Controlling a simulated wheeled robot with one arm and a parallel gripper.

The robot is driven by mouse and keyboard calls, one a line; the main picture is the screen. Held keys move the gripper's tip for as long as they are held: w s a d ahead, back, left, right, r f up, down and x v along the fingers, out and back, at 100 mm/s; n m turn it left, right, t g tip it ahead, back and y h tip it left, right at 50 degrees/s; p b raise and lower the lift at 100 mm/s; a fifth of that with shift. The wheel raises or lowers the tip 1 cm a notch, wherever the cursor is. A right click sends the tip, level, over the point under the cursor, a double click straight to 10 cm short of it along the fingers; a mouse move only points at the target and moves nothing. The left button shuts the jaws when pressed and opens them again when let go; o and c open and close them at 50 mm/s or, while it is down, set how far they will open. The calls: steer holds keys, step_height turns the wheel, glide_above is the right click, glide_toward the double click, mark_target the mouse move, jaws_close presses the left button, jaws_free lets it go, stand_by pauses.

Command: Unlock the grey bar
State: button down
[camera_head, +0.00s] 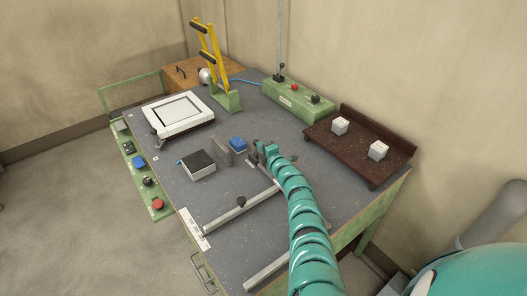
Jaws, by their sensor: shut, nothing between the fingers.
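A long grey bar (222,219) lies diagonally across the front of the dark bench top, with a small black knob (241,201) standing on it. Its right end runs up to my arm, which hides what lies behind it. My gripper (257,148) is at the end of the teal arm, beyond the bar and apart from the knob. It is shut and empty, near a grey upright plate and a blue block. The fingertips are small and partly hidden here. Whether the knob is tight or loose cannot be told.
A second light rail (266,271) lies at the front edge, partly behind my arm. A black-topped box (198,164), a grey upright plate (223,152) and a blue block (238,145) stand mid-bench. A brown shelf (343,154) holds two white blocks at right.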

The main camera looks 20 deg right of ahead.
mark_target(256, 141)
steer(key=shift+w+a+r+b, duration=0.15)
steer(key=shift+w+a+b, duration=0.05)
steer(key=shift+w+b, duration=0.4)
steer(key=shift+w+a+r+b, duration=0.25)
steer(key=shift+w+b, duration=0.3)
steer(key=shift+w, duration=0.15)
steer(key=shift+w+a+r+b, duration=0.1)
steer(key=shift+w+a+b, duration=0.1)
steer(key=shift+w+b, duration=0.4)
steer(key=shift+w+r, duration=0.1)
steer(key=shift+r, duration=0.05)
steer(key=shift+a+r, duration=0.1)
steer(key=shift+r, duration=0.1)
